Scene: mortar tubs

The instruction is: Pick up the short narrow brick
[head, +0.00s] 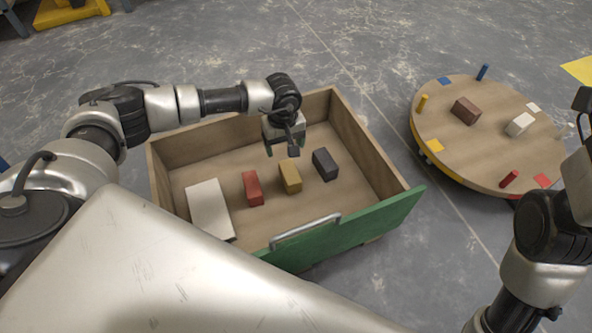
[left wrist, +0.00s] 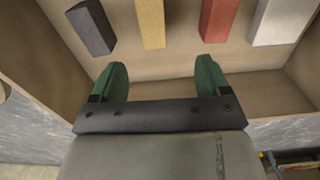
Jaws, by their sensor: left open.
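Several bricks lie in a row in an open wooden drawer: a white slab (head: 209,208), a red brick (head: 252,188), a yellow brick (head: 290,177) and a dark grey brick (head: 325,164). The red one looks narrow; I cannot tell for sure which is the short narrow brick. My left gripper (head: 283,150) is open and empty above the drawer, behind the yellow and dark grey bricks. In the left wrist view, the dark grey (left wrist: 91,27), yellow (left wrist: 151,23), red (left wrist: 218,19) and white (left wrist: 276,21) bricks lie beyond its green fingertips, apart from them.
The drawer (head: 372,148) has raised wooden walls and a green front (head: 345,229) with a metal handle (head: 306,231). A round wooden table (head: 480,150) at the right holds a brown brick (head: 466,110), a white brick (head: 519,124) and coloured pegs.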

